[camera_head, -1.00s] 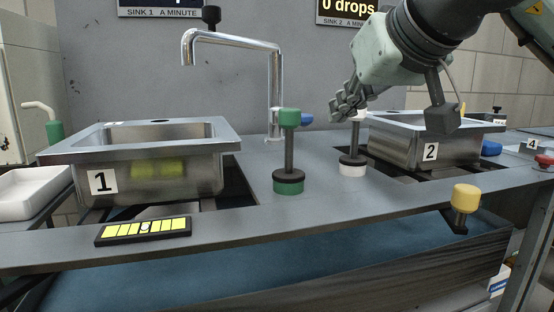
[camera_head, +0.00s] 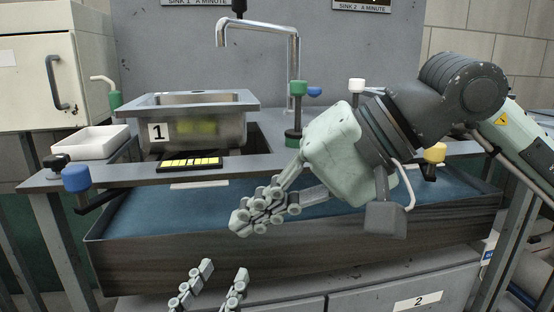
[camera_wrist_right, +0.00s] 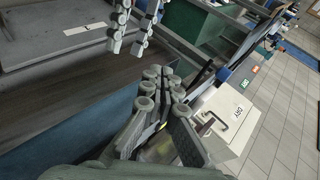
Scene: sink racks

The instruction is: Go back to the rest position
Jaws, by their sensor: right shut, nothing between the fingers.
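My right gripper (camera_head: 248,218) is shut and empty. It hangs in front of the counter, over the blue surface below it. Its fingers also show close together in the right wrist view (camera_wrist_right: 162,86). My left gripper (camera_head: 224,270) shows only its two fingers at the bottom of the head view. They are apart with nothing between them. The left fingers also show at the top of the right wrist view (camera_wrist_right: 130,32).
Sink 1 (camera_head: 235,130) stands on the counter (camera_head: 270,162) with a yellow-barred panel (camera_head: 190,162) before it. A green-topped post (camera_head: 298,88) stands right of it. Blue (camera_head: 76,178) and yellow (camera_head: 435,153) knobs project at the front edge. My right arm hides sink 2.

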